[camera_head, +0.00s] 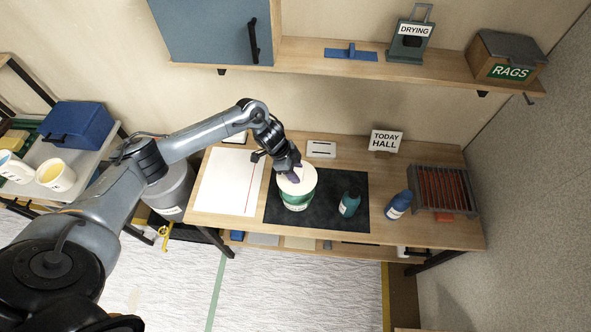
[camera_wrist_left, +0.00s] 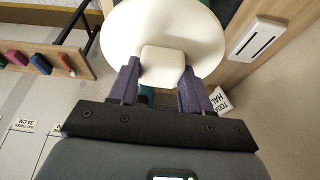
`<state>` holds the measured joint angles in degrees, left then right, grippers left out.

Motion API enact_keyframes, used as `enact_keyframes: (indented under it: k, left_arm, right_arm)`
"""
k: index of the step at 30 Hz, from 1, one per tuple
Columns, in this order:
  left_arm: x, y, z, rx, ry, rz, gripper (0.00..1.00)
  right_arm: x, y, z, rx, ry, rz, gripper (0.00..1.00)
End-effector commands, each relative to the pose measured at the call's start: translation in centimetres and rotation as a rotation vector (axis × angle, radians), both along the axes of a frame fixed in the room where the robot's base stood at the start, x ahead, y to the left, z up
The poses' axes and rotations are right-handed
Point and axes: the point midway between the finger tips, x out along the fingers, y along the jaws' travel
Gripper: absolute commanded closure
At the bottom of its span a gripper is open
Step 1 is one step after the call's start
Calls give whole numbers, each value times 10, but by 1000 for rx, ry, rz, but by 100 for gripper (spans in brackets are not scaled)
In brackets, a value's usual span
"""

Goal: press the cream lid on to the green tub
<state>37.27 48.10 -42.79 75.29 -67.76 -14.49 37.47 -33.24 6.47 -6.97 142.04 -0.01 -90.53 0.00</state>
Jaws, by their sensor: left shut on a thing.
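The cream lid (camera_head: 307,177) is round with a square knob. It appears over the mouth of the green tub (camera_head: 296,200), which stands upright on a dark mat and has a white label. I cannot tell whether the lid is seated or just above the rim. My left gripper (camera_head: 291,172) comes down over the lid. In the left wrist view, the purple fingers of this gripper (camera_wrist_left: 164,85) are shut on the knob of the lid (camera_wrist_left: 125,35). The lid hides the tub's rim and most of the tub there. My right gripper is not in view.
A teal bottle (camera_head: 349,205) stands right of the tub on the dark mat (camera_head: 320,222), and a blue bottle (camera_head: 398,205) stands beyond it. A rack of red bars (camera_head: 442,190) is at the right. A white sheet (camera_head: 228,182) lies left. A shelf (camera_head: 330,68) hangs above.

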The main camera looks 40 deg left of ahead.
Motion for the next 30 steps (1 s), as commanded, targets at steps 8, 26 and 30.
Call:
enact_keyframes:
  k: [8, 26, 30]
  left_arm:
    - [0, 0, 2, 0, 1, 2, 82]
    - [0, 0, -48, 0, 0, 1, 82]
    - [0, 0, -55, 0, 0, 0, 82]
  right_arm:
    - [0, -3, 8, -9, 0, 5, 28]
    - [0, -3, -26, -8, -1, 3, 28]
    - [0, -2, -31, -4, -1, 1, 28]
